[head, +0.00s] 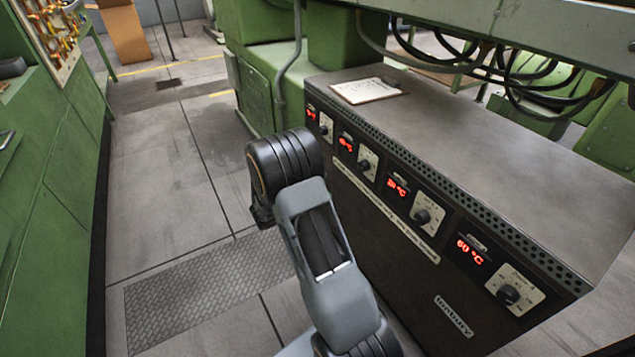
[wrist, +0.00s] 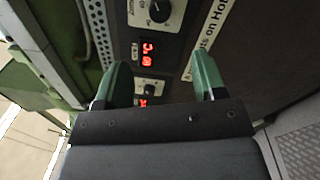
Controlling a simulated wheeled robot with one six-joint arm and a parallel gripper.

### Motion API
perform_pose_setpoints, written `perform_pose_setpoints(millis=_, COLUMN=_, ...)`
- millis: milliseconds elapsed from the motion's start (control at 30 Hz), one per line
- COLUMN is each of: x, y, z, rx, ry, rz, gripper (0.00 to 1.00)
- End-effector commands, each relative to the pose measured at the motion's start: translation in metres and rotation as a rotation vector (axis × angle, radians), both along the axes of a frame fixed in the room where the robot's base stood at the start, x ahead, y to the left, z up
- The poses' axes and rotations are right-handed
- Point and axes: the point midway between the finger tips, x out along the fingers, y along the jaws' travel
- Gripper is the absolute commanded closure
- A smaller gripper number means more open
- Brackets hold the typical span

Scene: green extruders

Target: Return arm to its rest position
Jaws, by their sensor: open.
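My gripper (wrist: 159,82) shows in the wrist view with its two green fingers apart and nothing between them. Behind the fingers is the dark front of the control cabinet, with a red display (wrist: 147,52) and a black knob (wrist: 160,10). In the head view my arm (head: 320,240) rises from the bottom and stands in front of the cabinet's left part. The gripper itself is hidden behind the arm there.
The grey control cabinet (head: 480,130) fills the right side, with a clipboard (head: 368,91) on top. Cables hang above it. Green machinery (head: 50,160) stands at the left. The floor aisle (head: 150,160) between them is clear.

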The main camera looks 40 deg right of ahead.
Motion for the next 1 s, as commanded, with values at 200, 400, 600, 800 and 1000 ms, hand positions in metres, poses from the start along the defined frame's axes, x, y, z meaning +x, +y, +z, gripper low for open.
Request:
perform_pose_setpoints(millis=200, x=0.0, y=0.0, z=0.0, rx=0.0, ry=0.0, rz=0.0, gripper=0.36)
perform_pose_setpoints(millis=400, x=-0.012, y=0.004, z=0.037, rx=0.067, ry=-0.013, rz=-0.051, gripper=0.36)
perform_pose_setpoints(millis=600, x=-0.059, y=0.031, z=0.137, rx=0.376, ry=-0.07, rz=-0.197, gripper=0.36)
perform_pose_setpoints(millis=800, x=-0.104, y=0.088, z=0.228, rx=0.822, ry=-0.187, rz=-0.241, gripper=0.36)
perform_pose_setpoints(millis=1000, x=-0.125, y=0.153, z=0.305, rx=1.223, ry=-0.343, rz=-0.147, gripper=0.36)
